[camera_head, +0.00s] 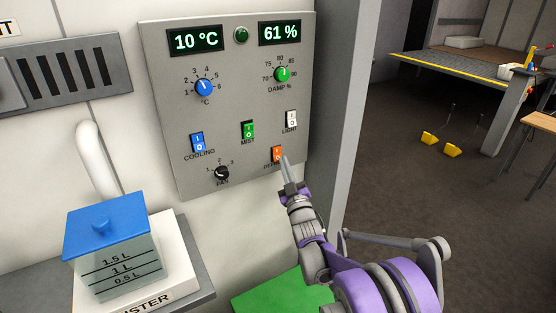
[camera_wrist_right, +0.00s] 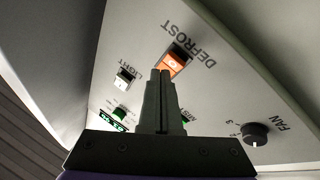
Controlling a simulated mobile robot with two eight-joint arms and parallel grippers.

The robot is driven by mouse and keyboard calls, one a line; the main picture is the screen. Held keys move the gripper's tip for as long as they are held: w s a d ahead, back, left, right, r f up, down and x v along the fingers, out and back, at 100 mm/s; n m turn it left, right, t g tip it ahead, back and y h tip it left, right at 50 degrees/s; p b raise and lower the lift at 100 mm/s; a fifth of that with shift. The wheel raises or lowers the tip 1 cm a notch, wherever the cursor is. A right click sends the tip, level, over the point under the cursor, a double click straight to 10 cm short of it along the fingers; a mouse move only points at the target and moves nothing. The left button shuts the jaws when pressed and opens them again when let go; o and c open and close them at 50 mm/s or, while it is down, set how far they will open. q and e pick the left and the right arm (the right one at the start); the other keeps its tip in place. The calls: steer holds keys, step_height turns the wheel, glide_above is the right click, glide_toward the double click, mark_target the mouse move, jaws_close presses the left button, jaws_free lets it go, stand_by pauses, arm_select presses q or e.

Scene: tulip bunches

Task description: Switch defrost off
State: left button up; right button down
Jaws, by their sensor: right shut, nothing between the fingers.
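The orange DEFROST rocker switch (camera_head: 276,153) sits at the lower right of the grey control panel (camera_head: 225,115). It also shows in the right wrist view (camera_wrist_right: 174,63), just beyond the fingertips. Which way it is rocked I cannot tell. My right gripper (camera_head: 287,167) is shut and empty, its narrow tips pointing up at the switch; they also show in the right wrist view (camera_wrist_right: 162,76). The tips are very close to the switch's lower part, but I cannot tell whether they touch. The fingers hide part of the DEFROST label in the head view. My left gripper is not in view.
The white LIGHT switch (camera_head: 292,119), green MIST switch (camera_head: 248,130), blue COOLING switch (camera_head: 197,142) and black FAN knob (camera_head: 222,173) are nearby. A blue-lidded container (camera_head: 107,228) stands at lower left. Open floor lies right of the wall edge.

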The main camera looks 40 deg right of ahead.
steer(key=shift+w, duration=0.15)
steer(key=shift+w+f, duration=0.15)
steer(key=shift+w, duration=0.1)
steer(key=shift+w+d+f, duration=0.1)
steer(key=shift+w+f, duration=0.05)
steer(key=shift+w, duration=0.25)
stand_by(0.8)
steer(key=shift+s, duration=0.1)
steer(key=shift+s+r, duration=0.3)
steer(key=shift+s, duration=0.45)
steer(key=s, duration=0.1)
steer(key=s+r+p, duration=0.1)
steer(key=s, duration=0.1)
steer(key=s+r, duration=0.1)
steer(key=shift+s+a+p, duration=0.3)
steer(key=shift+a+p, duration=0.05)
steer(key=shift+p, duration=0.05)
steer(key=shift+f, duration=0.1)
stand_by(0.3)
